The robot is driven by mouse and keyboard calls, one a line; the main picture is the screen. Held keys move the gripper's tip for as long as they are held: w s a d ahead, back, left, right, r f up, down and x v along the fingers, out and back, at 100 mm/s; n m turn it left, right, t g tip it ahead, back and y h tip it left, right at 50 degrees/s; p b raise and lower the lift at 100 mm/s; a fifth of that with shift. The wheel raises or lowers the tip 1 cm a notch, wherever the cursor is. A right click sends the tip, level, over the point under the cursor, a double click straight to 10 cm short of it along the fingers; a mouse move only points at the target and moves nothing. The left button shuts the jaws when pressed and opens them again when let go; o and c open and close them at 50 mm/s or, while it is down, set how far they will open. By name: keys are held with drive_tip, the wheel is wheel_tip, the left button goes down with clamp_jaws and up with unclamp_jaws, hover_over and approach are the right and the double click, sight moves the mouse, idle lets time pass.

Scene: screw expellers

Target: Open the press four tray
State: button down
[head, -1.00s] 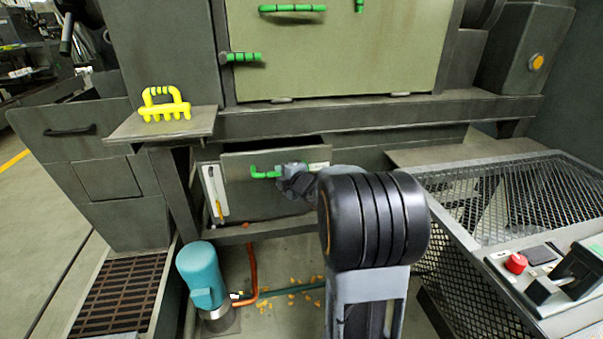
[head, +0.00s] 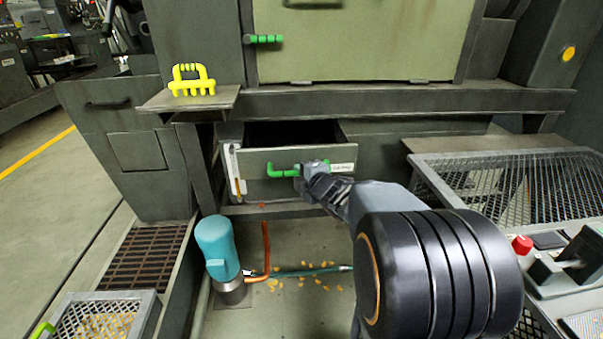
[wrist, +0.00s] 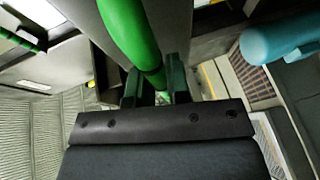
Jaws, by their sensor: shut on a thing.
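The tray (head: 262,190) is a grey drawer low in the press, with a green bar handle and a white label on its front. It stands partly pulled out, and a dark gap shows above its front. My gripper (head: 312,172) is at the right part of the green handle (head: 284,171) and shut on it. In the wrist view the green handle (wrist: 130,35) runs down between the two dark fingers of my gripper (wrist: 156,92). The inside of the tray is too dark to make out.
A yellow rake-like tool (head: 192,82) rests on a small shelf (head: 160,101) at upper left. A teal motor (head: 217,248) and an orange pipe (head: 266,250) stand below the tray. A mesh-covered bin (head: 520,190) is at right. Yellow bits lie on the floor.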

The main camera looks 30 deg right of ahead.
drive_tip(key=c, duration=1.4)
unclamp_jaws()
drive_tip(key=shift+a, duration=0.15)
drive_tip(key=o, duration=0.3)
drive_tip(key=shift+s+d+r, duration=0.15)
drive_tip(key=shift+s+d, duration=0.05)
drive_tip(key=shift+s, duration=0.15)
drive_tip(key=s+r, duration=0.2)
drive_tip(key=s, duration=1)
drive_tip(key=shift+s+d+r+b, duration=0.15)
drive_tip(key=shift+s+b, duration=0.25)
